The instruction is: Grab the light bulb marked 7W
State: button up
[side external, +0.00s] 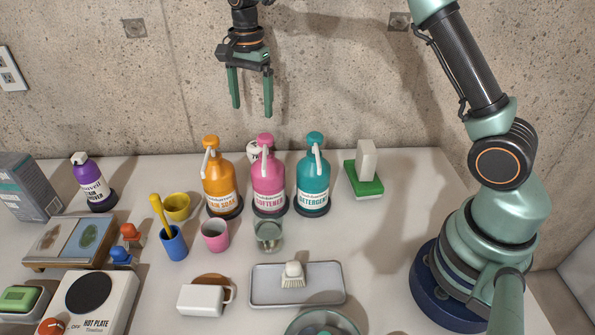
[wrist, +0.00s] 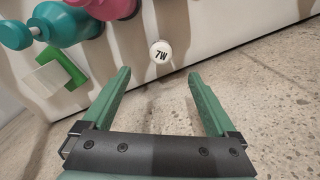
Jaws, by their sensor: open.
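The light bulb marked 7W (wrist: 160,54) shows in the wrist view as a white round top with black "7W" lettering. It stands on the table close to the wall. In the side external view only a small white part of it (side external: 253,149) shows behind the pink bottle; the rest is hidden. My gripper (side external: 252,112) is raised above and behind the row of bottles, fingers pointing down, open and empty. In the wrist view my gripper (wrist: 158,75) has its two green fingers spread, with the bulb beyond the tips, roughly centred between them.
Orange (side external: 220,180), pink (side external: 268,180) and teal (side external: 313,180) pump bottles stand in front of the bulb. A green and white block (side external: 364,185) sits to the right. The concrete wall (side external: 330,80) is close behind. Cups, a grey tray (side external: 325,296) and a hot plate (side external: 95,305) are nearer the front.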

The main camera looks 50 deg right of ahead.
aim_at(255, 144)
jog(key=shift+m, duration=0.3)
jog(key=f, duration=0.8)
jog(key=shift+w, duration=0.3)
jog(key=shift+d+f, duration=0.2)
jog(key=shift+f, duration=2.55)
jog(key=c, duration=1.5)
